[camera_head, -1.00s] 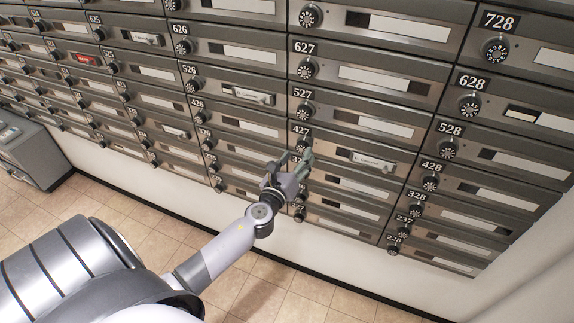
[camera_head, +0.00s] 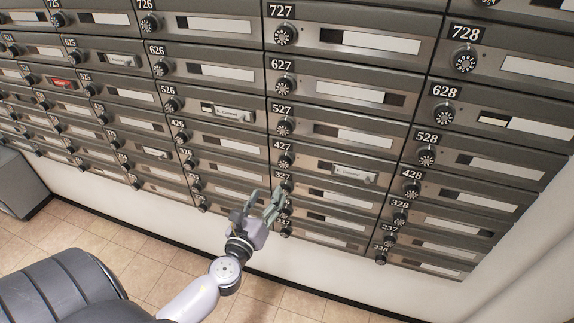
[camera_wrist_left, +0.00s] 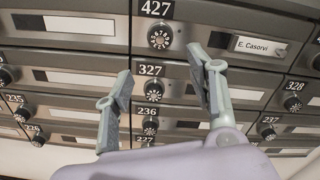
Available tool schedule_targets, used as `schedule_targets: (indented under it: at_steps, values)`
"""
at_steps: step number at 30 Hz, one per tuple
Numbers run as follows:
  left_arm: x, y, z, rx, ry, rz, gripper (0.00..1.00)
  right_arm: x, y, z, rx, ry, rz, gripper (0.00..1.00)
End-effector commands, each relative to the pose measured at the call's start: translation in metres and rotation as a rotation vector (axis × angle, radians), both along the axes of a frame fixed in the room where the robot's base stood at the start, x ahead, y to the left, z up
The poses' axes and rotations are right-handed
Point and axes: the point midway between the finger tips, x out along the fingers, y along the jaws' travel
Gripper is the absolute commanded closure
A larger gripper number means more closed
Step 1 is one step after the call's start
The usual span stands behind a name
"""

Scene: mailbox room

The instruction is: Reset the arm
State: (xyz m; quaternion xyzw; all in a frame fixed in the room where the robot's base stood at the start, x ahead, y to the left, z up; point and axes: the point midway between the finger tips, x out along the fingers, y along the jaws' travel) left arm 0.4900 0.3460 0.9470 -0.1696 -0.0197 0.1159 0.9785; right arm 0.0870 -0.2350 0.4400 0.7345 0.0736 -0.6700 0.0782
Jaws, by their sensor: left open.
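My left gripper (camera_head: 262,203) is in front of the lower mailboxes, near the column under number 427. In the left wrist view its two fingers (camera_wrist_left: 163,88) are spread apart with nothing between them. Behind the fingers are mailbox 327 with its dial (camera_wrist_left: 153,90) and mailbox 427 with its dial (camera_wrist_left: 160,37). I cannot tell whether the fingers touch the mailbox fronts. My right gripper is not in view.
A wall of grey mailboxes (camera_head: 345,88) with dials and label slots fills most of the head view. A grey cabinet (camera_head: 18,185) stands at the left. The tiled floor (camera_head: 140,262) below the wall looks clear.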

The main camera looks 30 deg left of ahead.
Motion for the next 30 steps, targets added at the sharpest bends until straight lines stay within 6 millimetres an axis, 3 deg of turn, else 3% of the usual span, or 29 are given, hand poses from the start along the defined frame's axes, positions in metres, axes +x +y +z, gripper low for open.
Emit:
schedule_targets:
  at_steps: [7, 11, 14, 16, 20, 24, 26, 30]
  values:
    - [0.000, 0.000, -0.005, -0.015, 0.008, 0.001, 0.49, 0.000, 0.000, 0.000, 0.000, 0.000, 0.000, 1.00]
    - [-0.004, 0.003, -0.047, -0.144, 0.069, 0.019, 0.49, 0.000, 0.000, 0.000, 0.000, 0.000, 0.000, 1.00]
    - [-0.015, 0.004, -0.109, -0.348, 0.157, 0.064, 0.49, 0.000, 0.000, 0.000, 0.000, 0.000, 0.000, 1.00]
    - [-0.029, 0.001, -0.161, -0.527, 0.226, 0.117, 0.49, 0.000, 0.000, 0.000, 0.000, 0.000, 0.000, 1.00]
    - [-0.070, -0.008, -0.252, -0.856, 0.339, 0.262, 0.49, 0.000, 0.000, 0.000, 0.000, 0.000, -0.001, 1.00]
    - [-0.130, -0.026, -0.340, -1.194, 0.430, 0.482, 0.49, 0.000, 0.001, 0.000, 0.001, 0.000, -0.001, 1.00]
    - [-0.161, -0.036, -0.373, -1.330, 0.456, 0.600, 0.49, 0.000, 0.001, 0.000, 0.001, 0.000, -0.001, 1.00]
    - [-0.241, -0.063, -0.439, -1.617, 0.472, 0.925, 0.49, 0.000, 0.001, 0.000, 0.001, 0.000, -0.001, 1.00]
